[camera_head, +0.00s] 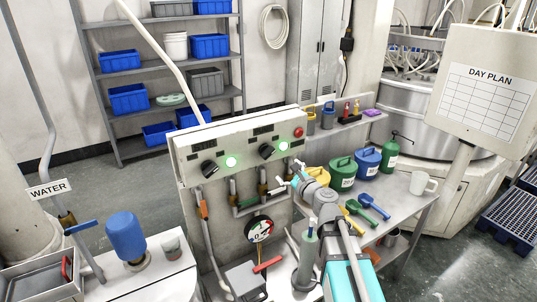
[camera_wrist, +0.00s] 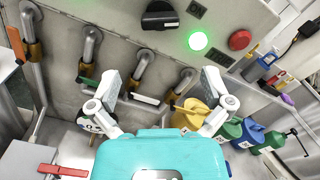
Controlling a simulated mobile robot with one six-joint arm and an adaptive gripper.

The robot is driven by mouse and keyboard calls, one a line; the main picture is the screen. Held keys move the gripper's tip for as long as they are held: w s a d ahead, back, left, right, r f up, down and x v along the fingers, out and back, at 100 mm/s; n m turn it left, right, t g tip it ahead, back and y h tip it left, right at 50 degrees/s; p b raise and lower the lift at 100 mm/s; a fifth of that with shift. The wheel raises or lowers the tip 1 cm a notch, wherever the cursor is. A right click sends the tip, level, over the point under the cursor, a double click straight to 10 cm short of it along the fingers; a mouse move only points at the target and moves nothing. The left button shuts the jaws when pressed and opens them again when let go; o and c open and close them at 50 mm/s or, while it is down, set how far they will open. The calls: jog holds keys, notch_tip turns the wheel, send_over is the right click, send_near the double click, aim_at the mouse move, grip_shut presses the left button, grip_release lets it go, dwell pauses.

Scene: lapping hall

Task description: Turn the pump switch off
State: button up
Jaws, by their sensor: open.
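A grey control panel (camera_head: 240,140) carries a left black rotary switch (camera_head: 209,168) and a right black rotary switch (camera_head: 266,151). A green lamp glows beside each: the left lamp (camera_head: 231,162) and the right lamp (camera_head: 284,146). The labels are too small to read, so I cannot tell which is the pump switch. The wrist view shows one black switch (camera_wrist: 160,15), a lit green lamp (camera_wrist: 198,41) and a red button (camera_wrist: 240,40). My gripper (camera_wrist: 160,88) is open and empty, below the panel's right half and apart from the switches.
Pipes with brass fittings (camera_wrist: 145,68) run below the panel. Yellow, green and blue cans (camera_head: 342,173) stand on the bench to the right. A blue container (camera_head: 126,236) stands at the left.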

aim_at(270, 155)
jog(key=x, duration=1.2)
jog(key=shift+w+a, duration=0.15)
jog(key=shift+w, duration=0.1)
jog(key=c, duration=1)
jog(key=shift+o, duration=0.2)
jog(key=shift+n, duration=0.4)
jog(key=n, duration=1.1)
